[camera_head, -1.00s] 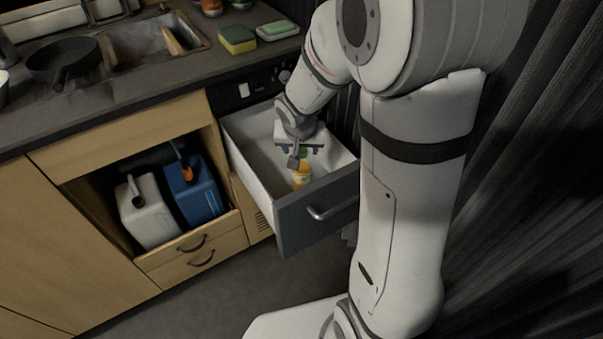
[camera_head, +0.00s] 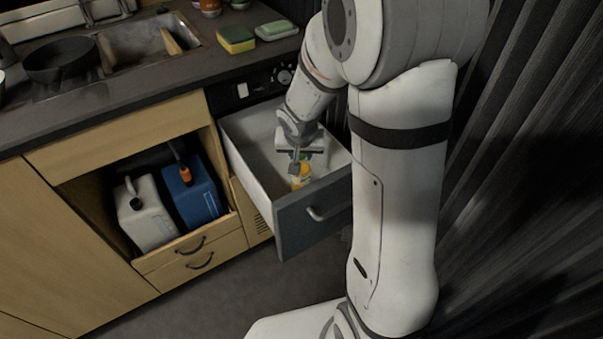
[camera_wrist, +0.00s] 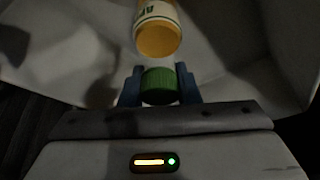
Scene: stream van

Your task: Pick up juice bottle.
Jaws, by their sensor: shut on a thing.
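The juice bottle (camera_head: 301,176) is small and orange-yellow with a pale label, and stands in the open drawer in the head view. In the wrist view its orange body (camera_wrist: 158,38) shows at the top, and a green cap (camera_wrist: 159,86) lies between the two blue fingers. My gripper (camera_wrist: 160,73) is shut on the cap from both sides. In the head view my gripper (camera_head: 295,160) is directly above the bottle, inside the drawer. Whether the bottle's base touches the drawer floor cannot be told.
The open drawer (camera_head: 262,190) has pale walls and a dark front around my gripper. A counter (camera_head: 120,110) with a sink (camera_head: 150,62), pan (camera_head: 60,60) and sponge (camera_head: 236,40) stands behind. White (camera_head: 145,215) and blue (camera_head: 192,190) canisters stand in the cupboard. Dark curtain (camera_head: 530,180) hangs at right.

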